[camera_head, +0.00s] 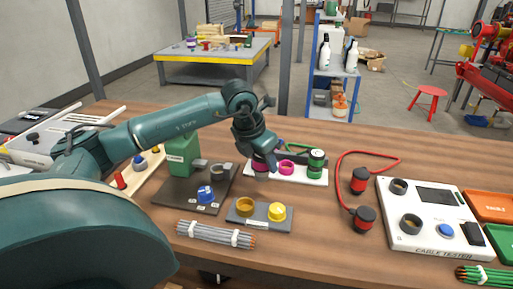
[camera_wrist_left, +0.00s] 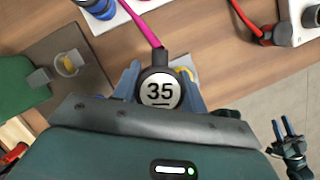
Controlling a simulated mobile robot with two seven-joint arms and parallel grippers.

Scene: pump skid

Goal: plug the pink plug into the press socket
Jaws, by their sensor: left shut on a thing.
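My left gripper (camera_head: 262,158) is shut on the pink plug (camera_head: 259,166), over the left end of a white rack. In the left wrist view the plug (camera_wrist_left: 160,90) is a dark round body marked 35, between both fingers, with a pink cable leading up. Its lower end is hidden. The press, a green block (camera_head: 183,155) on a dark plate (camera_head: 176,192), stands to the left of my gripper. A grey ring socket (camera_head: 218,172) is on that plate, and it also shows in the left wrist view (camera_wrist_left: 68,65). My right gripper (camera_wrist_left: 287,138) shows there with its fingers apart.
The white rack (camera_head: 300,179) holds a pink ring (camera_head: 287,167) and a green cylinder (camera_head: 316,160). A blue part (camera_head: 205,194) is on the press plate. In front lie a grey plate with yellow parts (camera_head: 258,215) and grey cables (camera_head: 215,234). Red plugs (camera_head: 359,181) and a cable tester (camera_head: 440,205) are to the right.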

